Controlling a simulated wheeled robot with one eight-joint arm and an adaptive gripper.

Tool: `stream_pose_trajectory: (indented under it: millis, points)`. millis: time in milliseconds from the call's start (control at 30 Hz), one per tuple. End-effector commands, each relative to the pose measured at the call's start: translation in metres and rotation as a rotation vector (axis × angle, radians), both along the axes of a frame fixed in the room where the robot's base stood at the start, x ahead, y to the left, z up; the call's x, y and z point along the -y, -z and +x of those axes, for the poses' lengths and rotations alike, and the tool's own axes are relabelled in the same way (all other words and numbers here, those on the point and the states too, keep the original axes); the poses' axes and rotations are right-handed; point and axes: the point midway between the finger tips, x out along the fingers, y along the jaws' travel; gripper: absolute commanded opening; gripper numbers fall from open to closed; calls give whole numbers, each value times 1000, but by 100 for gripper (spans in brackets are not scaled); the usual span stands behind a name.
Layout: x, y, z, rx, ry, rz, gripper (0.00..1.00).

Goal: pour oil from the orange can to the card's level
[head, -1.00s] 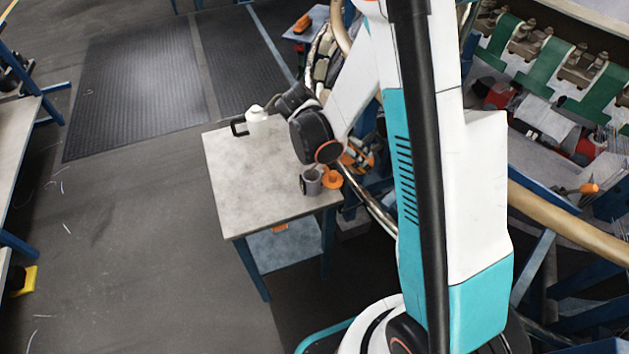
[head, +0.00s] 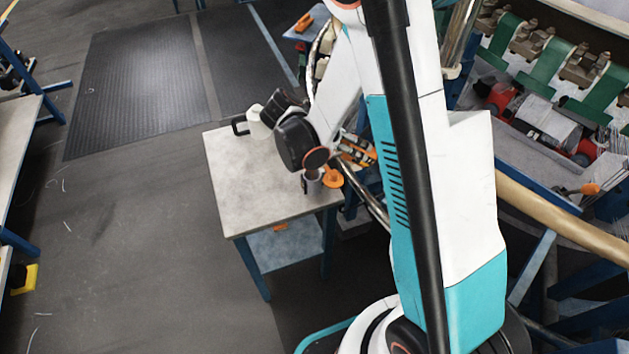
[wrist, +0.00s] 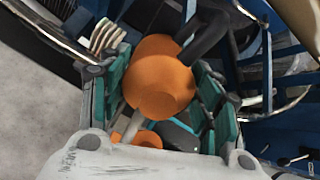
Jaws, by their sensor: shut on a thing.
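In the wrist view, my gripper (wrist: 162,88) is shut on the orange can (wrist: 160,72), which sits between its green-padded fingers. A dark spout or handle runs up from the can at upper right. In the head view, the gripper and can are mostly hidden behind my dark wrist; some orange (head: 358,152) shows just to its right, above the table's right edge. A grey cup (head: 312,186) stands near the table's right edge, partly covered by my wrist. I cannot make out the card or any oil level.
A small orange item (head: 333,178) is beside the cup; a white container with a black handle (head: 259,124) stands at the back of the table (head: 245,185). The table's left and front are clear. Hoses and loom frame crowd the right.

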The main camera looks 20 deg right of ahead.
Motion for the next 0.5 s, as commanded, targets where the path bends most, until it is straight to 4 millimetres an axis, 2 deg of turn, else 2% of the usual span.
stream_pose_trajectory:
  millis: [300, 500]
  points:
    - [6, 12, 0, -3, 2, 123, 0]
    - [5, 13, 0, -2, 0, 129, 0]
